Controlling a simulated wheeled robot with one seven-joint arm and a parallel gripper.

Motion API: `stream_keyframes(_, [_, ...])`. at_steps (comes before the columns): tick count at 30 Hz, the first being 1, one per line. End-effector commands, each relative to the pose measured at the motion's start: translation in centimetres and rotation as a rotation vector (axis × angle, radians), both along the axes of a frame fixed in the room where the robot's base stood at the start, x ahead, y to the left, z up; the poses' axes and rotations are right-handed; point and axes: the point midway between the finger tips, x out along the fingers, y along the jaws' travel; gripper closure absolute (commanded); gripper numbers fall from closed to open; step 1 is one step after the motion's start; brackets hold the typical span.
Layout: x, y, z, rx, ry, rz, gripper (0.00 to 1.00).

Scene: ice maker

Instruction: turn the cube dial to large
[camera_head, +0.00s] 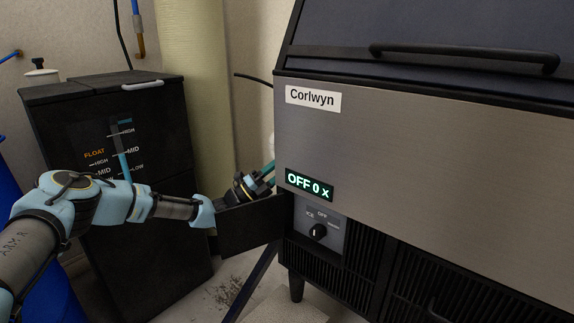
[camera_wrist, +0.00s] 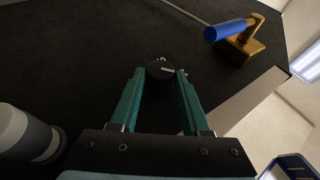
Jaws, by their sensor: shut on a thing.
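A small dark round knob with a pale mark (camera_wrist: 160,70), which I take as the cube dial, sits on a dark surface in the wrist view. The teal fingers of my gripper (camera_wrist: 160,78) are shut on it, one on each side. No size lettering is readable there. In the head view my gripper (camera_head: 266,172) reaches to the left side of the ice maker (camera_head: 420,160), and the knob is hidden. The front display (camera_head: 310,186) reads "OFF 0 x". Below it is a separate black selector knob (camera_head: 318,231) with "ICE" and "OFF" labels.
A black panel (camera_head: 250,226) juts out from the machine's left front edge, just below my gripper. A black cabinet (camera_head: 115,150) with float labels stands at left, near my arm. A brass valve with a blue handle (camera_wrist: 232,30) is right of the knob in the wrist view.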

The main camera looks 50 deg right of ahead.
Motion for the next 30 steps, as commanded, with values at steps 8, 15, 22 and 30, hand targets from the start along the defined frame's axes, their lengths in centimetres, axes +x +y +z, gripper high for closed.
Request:
stream_keyframes(8, [0.0, 0.0, -0.1, 0.002, -0.001, 0.000, 0.33])
stream_keyframes(15, [0.0, 0.0, 0.0, 0.001, 0.000, 0.000, 0.23])
stream_keyframes(22, [0.5, 0.7, -0.6, 0.002, 0.001, 0.002, 0.23])
stream_keyframes(30, [2.7, 4.5, -3.2, 0.002, 0.002, 0.004, 0.23])
